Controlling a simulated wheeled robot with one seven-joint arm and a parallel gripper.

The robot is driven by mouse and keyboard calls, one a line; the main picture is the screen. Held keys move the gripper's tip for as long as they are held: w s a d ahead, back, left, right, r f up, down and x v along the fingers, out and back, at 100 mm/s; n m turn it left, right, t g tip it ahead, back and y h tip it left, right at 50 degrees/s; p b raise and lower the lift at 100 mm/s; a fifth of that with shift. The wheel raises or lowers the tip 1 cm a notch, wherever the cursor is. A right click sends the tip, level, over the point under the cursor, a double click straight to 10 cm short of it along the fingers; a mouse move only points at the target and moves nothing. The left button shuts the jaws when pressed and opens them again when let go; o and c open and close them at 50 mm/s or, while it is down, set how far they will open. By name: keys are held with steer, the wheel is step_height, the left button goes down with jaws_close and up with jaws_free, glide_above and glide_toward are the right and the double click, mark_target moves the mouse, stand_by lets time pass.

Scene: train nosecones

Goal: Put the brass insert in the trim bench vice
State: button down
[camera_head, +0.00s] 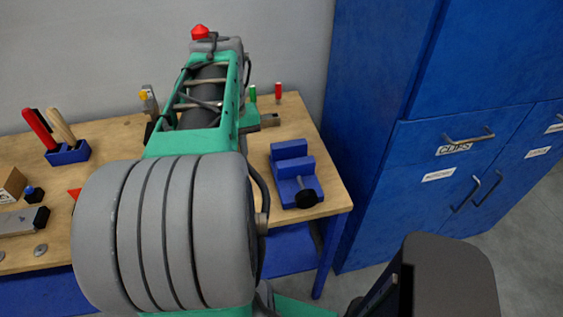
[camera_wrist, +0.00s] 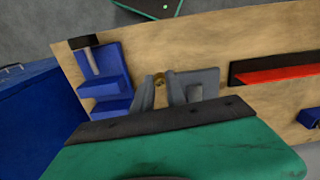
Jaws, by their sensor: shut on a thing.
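The trim bench vice (camera_head: 291,172) is blue with a black knob. It stands at the right end of the wooden bench. In the wrist view the vice (camera_wrist: 106,82) is left of my gripper (camera_wrist: 163,82), with a gap of bench between them. My gripper is shut on a small brass-coloured piece, the brass insert (camera_wrist: 158,78), and only a little of it shows between the grey fingertips. In the head view my arm hides the insert and most of my gripper.
A blue cabinet (camera_head: 380,150) stands just right of the bench (camera_head: 325,195). A blue holder (camera_head: 68,153) with red and wooden handles is at the left. Small green and red items (camera_head: 278,91) stand at the back. A red-and-black item (camera_wrist: 280,72) lies right of my gripper.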

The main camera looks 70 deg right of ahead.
steer(key=s+d+r+m, duration=0.2)
steer(key=s, duration=0.4)
steer(key=d+f+p, duration=0.1)
steer(key=d, duration=0.1)
steer(key=s+d+f+p, duration=0.1)
steer(key=d, duration=0.2)
steer(key=s+d+f+p, duration=0.1)
steer(key=d+f, duration=0.1)
steer(key=d, duration=0.1)
steer(key=shift+s+d, duration=0.1)
steer(key=shift+d, duration=0.05)
steer(key=p, duration=0.1)
glide_above(292, 155)
steer(key=a, duration=0.3)
steer(key=f, duration=0.5)
steer(key=shift+s+d+f, duration=0.2)
steer(key=shift+d, duration=0.05)
steer(key=shift+d+f, duration=0.15)
steer(key=shift+f, duration=0.1)
steer(key=shift+s+d+f+p, duration=0.15)
steer(key=shift+f+p, duration=0.3)
steer(key=shift+f, duration=1.3)
steer(key=shift+f, duration=0.1)
steer(key=shift+f, duration=0.15)
steer(key=c, duration=1.3)
jaws_free()
steer(key=shift+c, duration=0.2)
